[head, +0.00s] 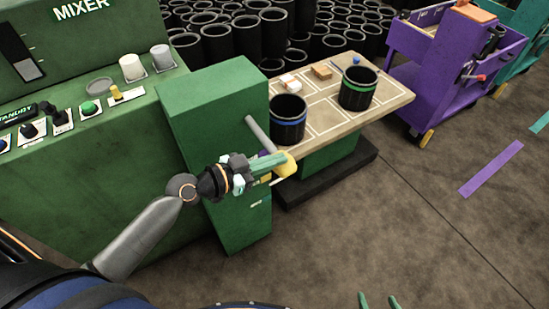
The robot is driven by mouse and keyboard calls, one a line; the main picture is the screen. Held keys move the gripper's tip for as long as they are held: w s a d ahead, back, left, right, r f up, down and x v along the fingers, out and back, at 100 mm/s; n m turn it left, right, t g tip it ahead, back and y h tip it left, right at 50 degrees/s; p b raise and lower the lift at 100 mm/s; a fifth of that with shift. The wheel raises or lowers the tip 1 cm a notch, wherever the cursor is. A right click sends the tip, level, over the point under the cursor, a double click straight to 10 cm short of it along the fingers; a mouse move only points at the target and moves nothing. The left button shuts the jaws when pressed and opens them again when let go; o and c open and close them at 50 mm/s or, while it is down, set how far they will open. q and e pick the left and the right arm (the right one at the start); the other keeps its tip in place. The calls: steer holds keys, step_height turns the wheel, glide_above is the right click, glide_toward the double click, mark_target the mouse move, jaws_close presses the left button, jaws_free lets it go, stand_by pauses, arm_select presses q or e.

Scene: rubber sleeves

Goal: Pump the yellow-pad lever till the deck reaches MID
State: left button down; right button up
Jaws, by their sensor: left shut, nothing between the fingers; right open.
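The yellow pad (288,167) is at the end of a grey lever (258,133) on the side of the green housing (215,110). My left gripper (277,163) is shut and empty, with its teal fingertips at the yellow pad; I cannot tell whether they press on it. The wooden deck (393,100) sits low over a green base (330,152), beside the housing. No MID mark is readable. My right gripper (378,301) shows only its two teal fingertips at the bottom edge; they are apart and empty.
Two black sleeves, one blue-banded (288,120) and one green-banded (358,88), stand on the deck with small blocks. The green mixer panel (100,150) is at left. A purple cart (440,80) stands at back right.

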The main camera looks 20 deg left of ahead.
arm_select(q)
steer(key=shift+f+b, duration=0.6)
steer(key=shift+f, duration=0.1)
step_height(320, 180, down, 8)
steer(key=a+m+t+y+b, duration=0.1)
steer(key=m+b, duration=0.3)
steer(key=b, duration=0.3)
steer(key=shift+w+m, duration=0.3)
arm_select(e)
step_height(320, 180, down, 6)
steer(key=w+a, duration=0.1)
steer(key=a, duration=0.2)
steer(key=shift+n+y, duration=0.3)
steer(key=shift+y, duration=0.1)
arm_select(q)
steer(key=shift+f, duration=0.15)
arm_select(e)
steer(key=shift+w+d, duration=0.1)
steer(key=shift+w, duration=0.05)
steer(key=shift+r, duration=0.1)
